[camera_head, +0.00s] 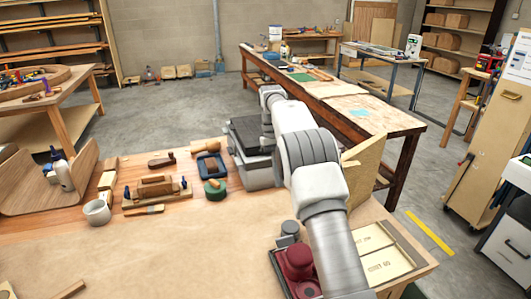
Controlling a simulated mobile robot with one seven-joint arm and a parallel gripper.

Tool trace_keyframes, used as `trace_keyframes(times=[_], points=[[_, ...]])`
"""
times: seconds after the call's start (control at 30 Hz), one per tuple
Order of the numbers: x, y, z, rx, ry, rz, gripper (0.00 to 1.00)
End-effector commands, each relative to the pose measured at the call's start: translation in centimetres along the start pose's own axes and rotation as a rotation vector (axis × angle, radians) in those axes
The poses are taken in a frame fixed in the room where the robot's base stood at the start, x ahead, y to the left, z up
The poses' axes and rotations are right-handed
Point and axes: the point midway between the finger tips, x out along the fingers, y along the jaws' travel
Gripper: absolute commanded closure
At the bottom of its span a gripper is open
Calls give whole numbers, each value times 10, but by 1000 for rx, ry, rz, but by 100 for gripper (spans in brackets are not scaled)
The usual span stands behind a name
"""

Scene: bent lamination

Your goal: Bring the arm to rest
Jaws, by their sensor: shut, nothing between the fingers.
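My arm reaches from the bottom right up and away over the bench. Its far end bends down beside a grey box with a black top (247,134) at the bench's back edge. My gripper (267,146) shows small and partly hidden there, shut and empty, its fingertips hard to make out. I cannot tell whether it touches the box.
The wooden bench (190,240) holds a plane (155,188), a white mug (97,212), a green-based round tool (215,189), and a bent wooden form (40,190) at left. The bench's front middle is clear.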

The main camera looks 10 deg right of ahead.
Motion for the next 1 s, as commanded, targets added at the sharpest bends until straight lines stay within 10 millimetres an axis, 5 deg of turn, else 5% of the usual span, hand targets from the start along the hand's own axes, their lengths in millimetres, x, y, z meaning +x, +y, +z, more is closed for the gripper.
trace_keyframes(times=[0.5,1.0], points=[[-78,2,82,61,194,-13,100],[-110,-10,188,110,398,-19,100]])
